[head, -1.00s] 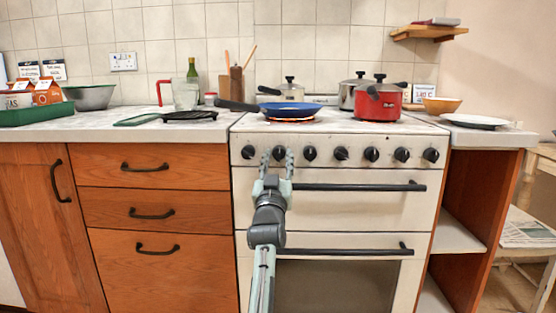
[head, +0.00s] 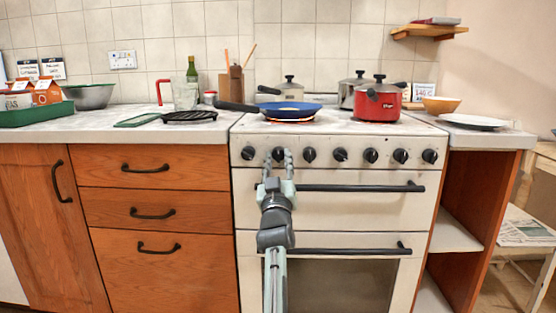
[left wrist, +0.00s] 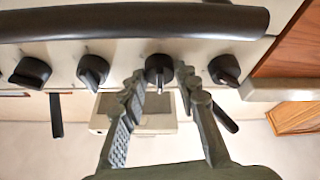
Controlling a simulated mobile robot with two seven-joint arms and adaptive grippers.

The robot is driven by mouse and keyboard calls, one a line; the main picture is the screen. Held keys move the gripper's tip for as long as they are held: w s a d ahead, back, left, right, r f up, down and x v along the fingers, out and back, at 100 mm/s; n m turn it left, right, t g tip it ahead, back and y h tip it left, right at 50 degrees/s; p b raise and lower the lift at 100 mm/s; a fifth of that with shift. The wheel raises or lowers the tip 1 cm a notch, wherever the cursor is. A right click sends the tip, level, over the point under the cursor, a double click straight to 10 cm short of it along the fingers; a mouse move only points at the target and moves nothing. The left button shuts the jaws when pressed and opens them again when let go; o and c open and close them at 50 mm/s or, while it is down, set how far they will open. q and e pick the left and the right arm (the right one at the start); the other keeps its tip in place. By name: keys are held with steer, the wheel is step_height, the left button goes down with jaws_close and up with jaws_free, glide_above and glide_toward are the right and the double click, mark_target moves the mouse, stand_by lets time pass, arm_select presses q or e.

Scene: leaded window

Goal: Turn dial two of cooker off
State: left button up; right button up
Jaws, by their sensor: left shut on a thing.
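The white cooker (head: 330,215) has a row of black dials along its front panel. Dial two (head: 279,153), second from the left, is largely covered by my left gripper (head: 279,160) in the head view. In the left wrist view, which is upside down, dial two (left wrist: 160,72) lies between the two fingers of my left gripper (left wrist: 160,75). The fingers are shut on it, and its grip bar looks roughly vertical. Dial one (head: 248,153) is just left of the gripper. My right gripper is not in view.
A blue frying pan (head: 290,111) sits on the front left of the hob. A red pot (head: 378,103) stands to its right. Black oven handles (head: 350,188) run below the dials, close to my left wrist. Wooden drawers (head: 150,210) are left of the cooker.

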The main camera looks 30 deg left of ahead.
arm_select(q)
steer(key=o, duration=1.2)
steer(key=shift+c, duration=0.2)
steer(key=shift+r, duration=0.1)
step_height(320, 180, up, 10)
